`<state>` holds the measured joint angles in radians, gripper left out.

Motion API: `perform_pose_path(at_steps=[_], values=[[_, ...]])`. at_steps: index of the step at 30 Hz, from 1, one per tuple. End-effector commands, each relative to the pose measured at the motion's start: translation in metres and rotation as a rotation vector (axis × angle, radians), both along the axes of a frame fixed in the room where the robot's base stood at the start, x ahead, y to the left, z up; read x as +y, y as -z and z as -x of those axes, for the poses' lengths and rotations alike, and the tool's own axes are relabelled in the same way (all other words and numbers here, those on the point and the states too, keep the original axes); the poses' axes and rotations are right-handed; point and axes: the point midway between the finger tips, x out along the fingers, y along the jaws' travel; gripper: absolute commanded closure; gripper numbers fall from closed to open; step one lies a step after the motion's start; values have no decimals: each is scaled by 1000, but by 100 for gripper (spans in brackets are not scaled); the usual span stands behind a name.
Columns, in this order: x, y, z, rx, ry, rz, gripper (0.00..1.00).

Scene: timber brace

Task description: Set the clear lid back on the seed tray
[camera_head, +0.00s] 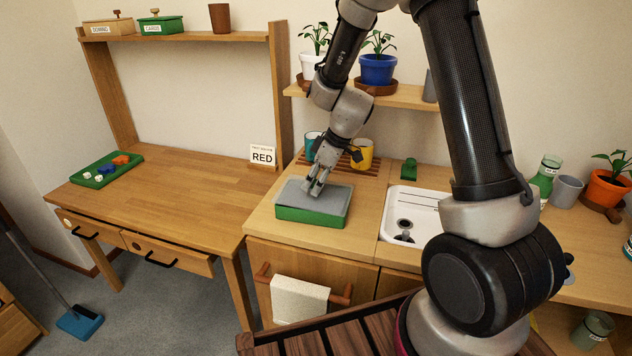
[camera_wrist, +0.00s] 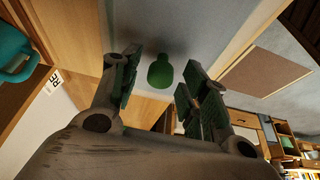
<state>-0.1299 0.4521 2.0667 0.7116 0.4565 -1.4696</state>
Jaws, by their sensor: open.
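The green seed tray (camera_head: 306,216) stands on the wooden counter left of the sink. The clear lid (camera_head: 333,197) looks greyish and lies over the tray's top, apparently level; I cannot tell whether its edges are fully seated. My gripper (camera_head: 314,188) is low over the middle of the lid, pointing down. In the wrist view the lid (camera_wrist: 205,25) fills the upper middle, and its green knob (camera_wrist: 160,73) shows between the spread fingertips of my gripper (camera_wrist: 162,82). The fingers are open, with gaps on both sides of the knob. The head view hides the knob behind the fingers.
Behind the tray, a teal mug (camera_head: 312,142) and a yellow mug (camera_head: 362,154) stand on a slatted rack. The white sink (camera_head: 400,200) is to the right. A RED card (camera_head: 262,156) stands on the desk, whose middle is clear. A plant shelf (camera_head: 410,97) hangs above.

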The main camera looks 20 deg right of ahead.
Motion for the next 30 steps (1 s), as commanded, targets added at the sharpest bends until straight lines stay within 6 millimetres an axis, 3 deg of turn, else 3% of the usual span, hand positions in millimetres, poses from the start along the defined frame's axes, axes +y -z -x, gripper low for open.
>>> perform_pose_path(at_steps=[15,19,26,30], values=[[-31,-99,20,-4,-1,0,55],[-36,-113,24,-3,-1,1,55],[-39,-121,27,-1,4,0,55],[-47,-142,46,6,68,1,55]])
